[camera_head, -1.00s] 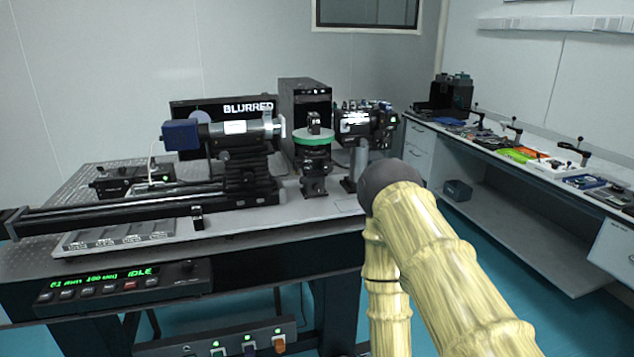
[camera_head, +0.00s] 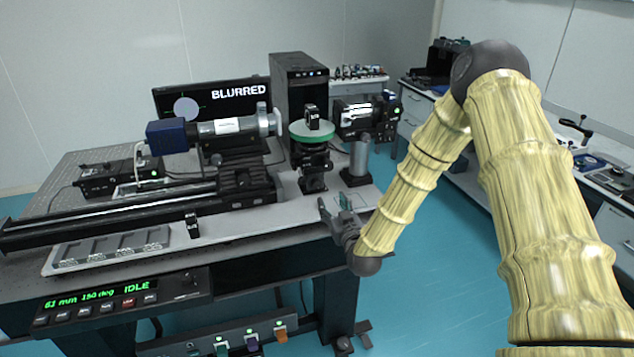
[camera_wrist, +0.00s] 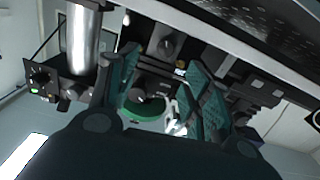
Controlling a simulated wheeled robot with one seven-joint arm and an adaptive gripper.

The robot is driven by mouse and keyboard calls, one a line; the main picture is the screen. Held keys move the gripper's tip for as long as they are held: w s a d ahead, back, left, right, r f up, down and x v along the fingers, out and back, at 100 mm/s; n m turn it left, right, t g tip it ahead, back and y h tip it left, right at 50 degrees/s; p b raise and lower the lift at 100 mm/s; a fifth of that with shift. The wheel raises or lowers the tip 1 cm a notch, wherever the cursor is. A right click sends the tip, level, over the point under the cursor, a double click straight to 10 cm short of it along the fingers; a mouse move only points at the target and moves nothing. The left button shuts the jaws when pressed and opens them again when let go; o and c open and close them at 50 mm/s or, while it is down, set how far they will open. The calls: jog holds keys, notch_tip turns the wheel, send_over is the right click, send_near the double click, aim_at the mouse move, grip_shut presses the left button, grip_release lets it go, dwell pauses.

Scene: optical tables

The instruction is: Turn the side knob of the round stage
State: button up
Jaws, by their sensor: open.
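The round stage (camera_head: 312,131) has a green rim and a black post below it. It stands on the table, right of the middle, with a small black piece on top. In the wrist view its green rim (camera_wrist: 143,110) shows between my fingers. A round dark knob (camera_wrist: 166,46) on a black block also shows between the fingertips; I cannot tell for sure that it is the stage's side knob. My gripper (camera_head: 335,204) is open and empty, in front of and below the stage at the table's front edge, apart from it.
A cylinder-shaped instrument (camera_head: 225,127) on a long black rail lies left of the stage. A metal post (camera_head: 360,160) with a black device (camera_head: 365,115) stands close on the right. A control box (camera_head: 120,297) hangs at the table's front. A screen (camera_head: 237,92) reads BLURRED.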

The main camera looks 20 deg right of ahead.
aim_at(318, 186)
jog(key=w+p, duration=0.1)
jog(key=w, duration=0.2)
jog(key=w+p, duration=0.1)
jog(key=w, duration=0.3)
jog(key=w+a+p, duration=0.1)
jog(key=w, duration=0.3)
jog(key=shift+f+p, duration=0.25)
jog(key=shift+p, duration=0.05)
jog(key=c, duration=1)
jog(key=shift+f, duration=0.1)
